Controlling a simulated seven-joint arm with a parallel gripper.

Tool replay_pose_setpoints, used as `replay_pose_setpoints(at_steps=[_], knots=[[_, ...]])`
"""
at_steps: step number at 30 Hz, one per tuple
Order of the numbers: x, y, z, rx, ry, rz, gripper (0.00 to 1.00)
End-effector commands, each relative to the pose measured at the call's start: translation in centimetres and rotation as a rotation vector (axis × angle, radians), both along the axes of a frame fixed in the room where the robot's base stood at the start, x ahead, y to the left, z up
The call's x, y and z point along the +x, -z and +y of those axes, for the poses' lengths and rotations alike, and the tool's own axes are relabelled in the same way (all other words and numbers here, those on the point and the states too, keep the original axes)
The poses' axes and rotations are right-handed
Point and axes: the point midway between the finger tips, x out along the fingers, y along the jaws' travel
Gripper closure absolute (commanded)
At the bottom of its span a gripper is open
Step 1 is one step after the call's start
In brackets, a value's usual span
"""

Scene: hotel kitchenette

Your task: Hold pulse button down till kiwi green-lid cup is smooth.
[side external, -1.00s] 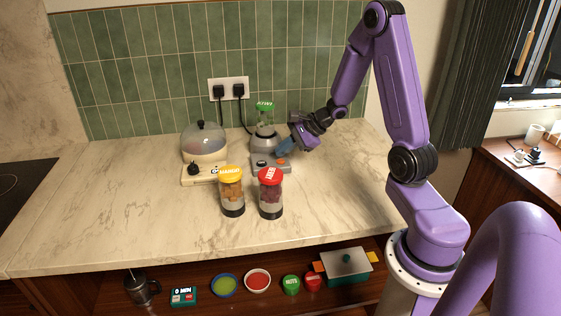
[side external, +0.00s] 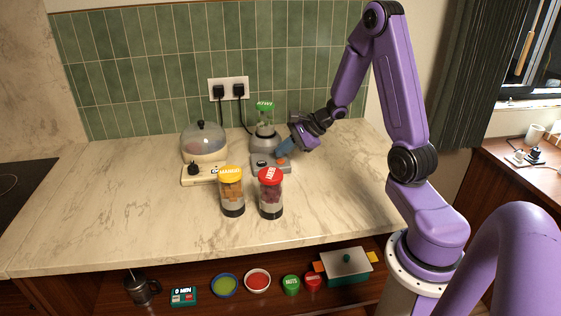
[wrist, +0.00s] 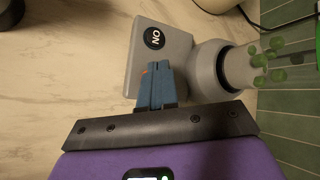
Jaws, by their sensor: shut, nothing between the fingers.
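The clear kiwi cup with the green KIWI lid (side external: 264,106) stands upright on the grey blender base (side external: 258,168). In the wrist view the cup (wrist: 280,67) lies along the right, with separate green chunks visible inside. The orange button (side external: 281,161) is on the base's front right; in the wrist view only an orange sliver (wrist: 146,71) shows beside my fingertips. My gripper (side external: 280,153) is shut and empty, its blue fingers pointing down at the button. I cannot tell whether they touch or press it. A round black ON mark (wrist: 154,38) is on the base.
A yellow-lid mango cup (side external: 231,192) and a red-lid cup (side external: 270,193) stand in front of the blender. A cream domed appliance (side external: 204,150) stands to its left. Two plugs (side external: 228,90) are in the wall socket. Counter right of the blender is clear.

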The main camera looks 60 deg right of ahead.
Motion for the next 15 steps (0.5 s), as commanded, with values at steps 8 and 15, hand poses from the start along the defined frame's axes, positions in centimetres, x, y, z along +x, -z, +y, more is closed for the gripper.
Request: replay_pose_setpoints(at_steps=[8, 15], knots=[[-0.02, 0.72, 0.00, 0.000, 0.000, 0.000, 1.00], [-0.02, 0.70, 0.00, 0.000, 0.000, 0.000, 1.00]])
